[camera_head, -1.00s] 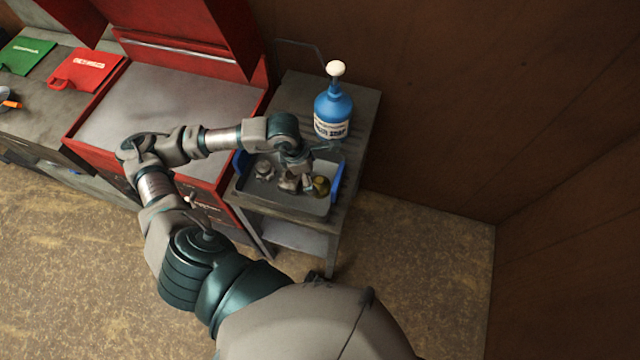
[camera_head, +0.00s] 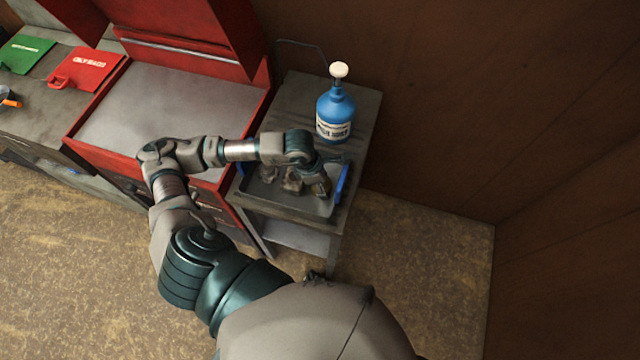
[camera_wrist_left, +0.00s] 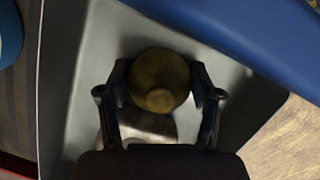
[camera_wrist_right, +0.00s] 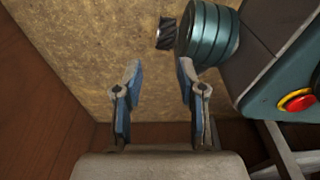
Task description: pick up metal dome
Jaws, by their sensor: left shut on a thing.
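The metal dome (camera_wrist_left: 160,78) is a round brass-coloured piece in the left wrist view, between the two fingers of my left gripper (camera_wrist_left: 160,92). The fingers press on it from both sides. In the head view my left gripper (camera_head: 319,188) is over the right end of the grey tray (camera_head: 275,201) and mostly hides the dome. Whether the dome touches the tray floor is hard to tell. My right gripper (camera_wrist_right: 160,82) is open and empty in the right wrist view, above the floor.
Other metal parts (camera_head: 292,180) sit in the tray, left of my left gripper. Its blue handle (camera_head: 342,183) is close on the right. A blue pump bottle (camera_head: 335,112) stands behind on the cart (camera_head: 361,110). A red tool chest (camera_head: 170,100) is to the left.

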